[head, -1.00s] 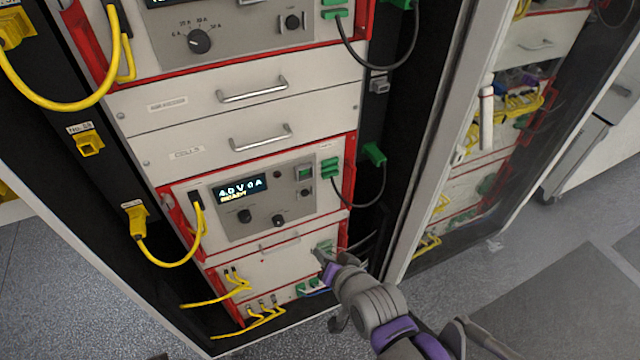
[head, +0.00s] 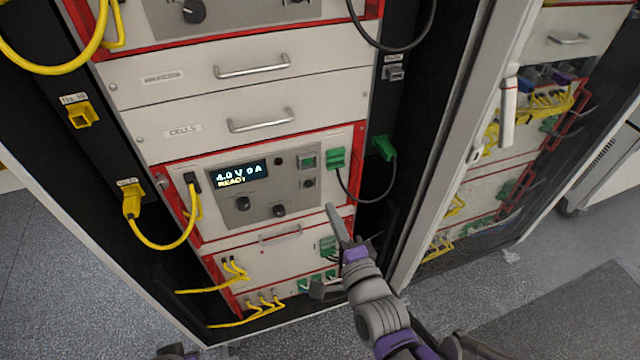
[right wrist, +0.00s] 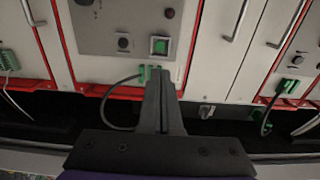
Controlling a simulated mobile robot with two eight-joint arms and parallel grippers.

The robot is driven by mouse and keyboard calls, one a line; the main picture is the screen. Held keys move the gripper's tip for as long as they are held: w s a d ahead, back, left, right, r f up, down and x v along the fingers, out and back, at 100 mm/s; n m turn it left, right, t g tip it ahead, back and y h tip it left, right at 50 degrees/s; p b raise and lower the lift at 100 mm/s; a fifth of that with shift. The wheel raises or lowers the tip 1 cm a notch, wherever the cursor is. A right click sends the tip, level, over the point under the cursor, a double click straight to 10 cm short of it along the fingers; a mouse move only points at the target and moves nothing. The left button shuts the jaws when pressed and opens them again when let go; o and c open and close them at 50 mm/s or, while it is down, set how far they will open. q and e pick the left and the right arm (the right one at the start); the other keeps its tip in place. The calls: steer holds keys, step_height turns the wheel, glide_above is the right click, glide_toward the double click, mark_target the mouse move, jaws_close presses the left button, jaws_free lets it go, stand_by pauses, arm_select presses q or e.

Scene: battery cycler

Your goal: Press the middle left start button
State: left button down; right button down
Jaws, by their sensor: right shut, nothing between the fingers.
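The cycler unit with the lit display (head: 240,173), reading "4.0 V 0 A" and "READY", sits in the middle of the left rack. Its square green start button (head: 307,162) is on the right side of the grey panel, above a small dark knob. It also shows in the right wrist view (right wrist: 159,46). My right gripper (head: 331,209) is shut and empty, below and slightly right of the button and apart from it. In the right wrist view the shut fingers (right wrist: 161,72) point towards the button, overlapping the green connector.
A green plug (head: 384,148) with a black cable loops just right of the panel, close to my right gripper. Yellow cables (head: 160,246) hang at the left. A drawer (head: 262,122) lies above the unit.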

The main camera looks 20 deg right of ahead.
mark_target(309, 161)
steer(key=w, duration=0.6)
steer(key=w+b, duration=0.1)
steer(key=w, duration=0.6)
steer(key=shift+w+a, duration=0.2)
steer(key=shift+w, duration=0.15)
steer(key=shift+w, duration=0.1)
